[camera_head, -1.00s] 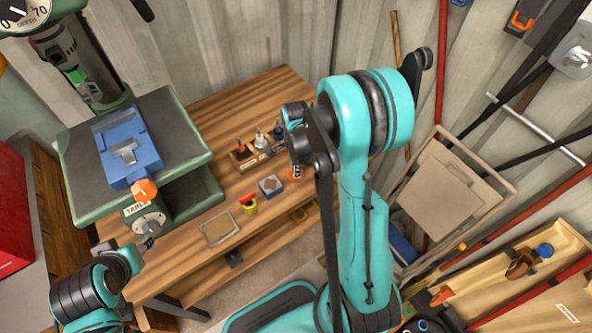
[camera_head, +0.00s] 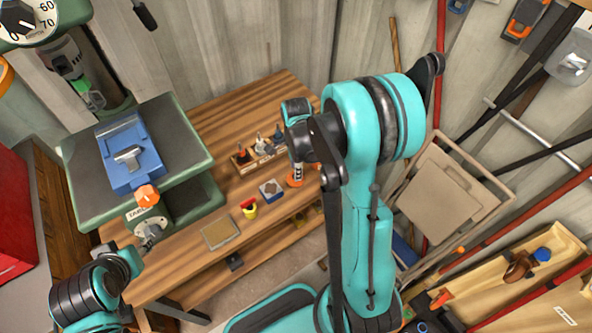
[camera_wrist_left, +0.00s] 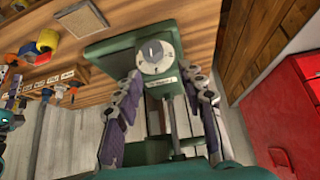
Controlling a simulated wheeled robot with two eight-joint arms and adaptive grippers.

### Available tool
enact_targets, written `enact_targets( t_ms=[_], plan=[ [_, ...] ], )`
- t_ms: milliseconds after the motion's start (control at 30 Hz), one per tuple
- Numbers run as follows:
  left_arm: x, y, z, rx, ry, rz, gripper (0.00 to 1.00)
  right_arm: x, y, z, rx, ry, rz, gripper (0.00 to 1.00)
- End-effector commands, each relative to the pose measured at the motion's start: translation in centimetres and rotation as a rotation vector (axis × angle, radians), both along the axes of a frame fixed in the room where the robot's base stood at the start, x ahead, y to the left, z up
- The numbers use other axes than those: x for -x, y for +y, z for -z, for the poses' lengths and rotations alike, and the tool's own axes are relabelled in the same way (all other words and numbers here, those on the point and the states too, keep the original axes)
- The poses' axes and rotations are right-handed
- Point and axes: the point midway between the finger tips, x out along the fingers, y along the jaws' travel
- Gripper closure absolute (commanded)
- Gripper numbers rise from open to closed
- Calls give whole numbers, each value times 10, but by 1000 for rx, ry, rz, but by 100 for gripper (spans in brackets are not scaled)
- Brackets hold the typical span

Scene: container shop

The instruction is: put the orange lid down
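A small orange piece, which looks like the orange lid (camera_head: 293,183), shows at the back right of the workbench, right of the blue tin. My right gripper (camera_head: 297,172) points down right at it, below the teal wrist. It is small and partly covered by my arm, so I cannot tell whether its fingers are closed on the lid or whether the lid touches the bench. My left gripper (camera_head: 150,236) is beside the drill press table. In the left wrist view its fingers (camera_wrist_left: 163,105) are wide apart and empty, with the round white-faced knob (camera_wrist_left: 154,57) beyond them.
A blue vise (camera_head: 130,155) sits on the green press table (camera_head: 82,195).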

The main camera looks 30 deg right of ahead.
Motion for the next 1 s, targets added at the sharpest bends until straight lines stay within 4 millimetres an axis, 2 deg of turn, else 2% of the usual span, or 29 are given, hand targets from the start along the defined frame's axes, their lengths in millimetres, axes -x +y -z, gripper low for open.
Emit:
enact_targets(
  t_ms=[33,200,333,567,667,767,900,1000],
  plan=[
    [0,0,-9,0,0,0,60,0,0,-17,0,0,0,63],
    [0,0,-22,0,0,0,60,0,0,-54,0,0,0,63],
    [0,0,-28,0,0,0,60,0,0,-75,0,0,0,63],
    [0,0,-32,0,0,0,60,3,4,-96,4,-16,-51,63],
    [0,0,-31,0,0,0,60,10,15,-113,20,-62,-199,63],
    [0,0,-31,0,0,0,60,23,32,-138,58,-137,-444,63],
    [0,0,-31,0,0,0,60,48,58,-168,153,-247,-845,63],
    [0,0,-31,0,0,0,60,66,74,-182,244,-315,-1125,63]
  ],
)
